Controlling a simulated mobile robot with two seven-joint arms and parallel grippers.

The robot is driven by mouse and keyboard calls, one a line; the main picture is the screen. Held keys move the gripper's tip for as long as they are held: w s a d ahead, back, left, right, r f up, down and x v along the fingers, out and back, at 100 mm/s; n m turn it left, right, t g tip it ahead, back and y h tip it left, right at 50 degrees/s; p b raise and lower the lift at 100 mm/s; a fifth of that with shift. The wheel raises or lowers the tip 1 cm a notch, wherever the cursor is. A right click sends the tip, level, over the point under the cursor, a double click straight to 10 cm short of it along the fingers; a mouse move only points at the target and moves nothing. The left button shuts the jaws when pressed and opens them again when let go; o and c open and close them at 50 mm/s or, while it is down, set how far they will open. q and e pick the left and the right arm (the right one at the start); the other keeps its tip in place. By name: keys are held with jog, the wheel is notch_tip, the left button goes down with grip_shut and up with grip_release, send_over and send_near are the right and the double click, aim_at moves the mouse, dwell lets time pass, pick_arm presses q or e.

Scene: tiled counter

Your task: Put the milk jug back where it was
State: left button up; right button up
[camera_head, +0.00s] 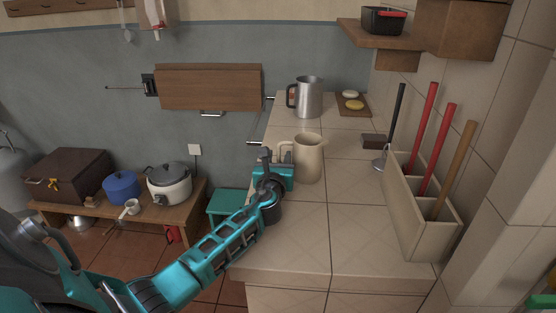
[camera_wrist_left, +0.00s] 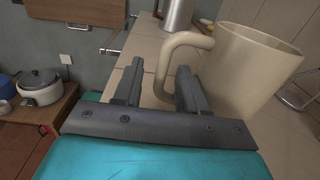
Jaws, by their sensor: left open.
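The milk jug, a cream-coloured jug (camera_head: 310,160) with a handle on its left side, stands upright on the tiled counter (camera_head: 300,240). My left gripper (camera_head: 274,163) is beside the handle, to the left of the jug. In the left wrist view the jug (camera_wrist_left: 248,68) fills the upper right, and its handle curves down between the two fingers of my open left gripper (camera_wrist_left: 158,88). The fingers stand apart around the handle's lower part; I cannot tell whether either touches it. My right gripper is in neither view.
A metal pitcher (camera_head: 309,98) stands behind the jug, beside a wooden board (camera_head: 353,112) with two small round items. A beige holder (camera_head: 418,215) with long-handled tools stands on the right. The counter's front part is clear. A low bench (camera_head: 90,212) holds pots at left.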

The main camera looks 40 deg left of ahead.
pick_arm(q)
jog(key=shift+r, duration=0.2)
jog(key=p+v, duration=0.1)
jog(key=v, duration=1.1)
jog(key=shift+f, duration=0.1)
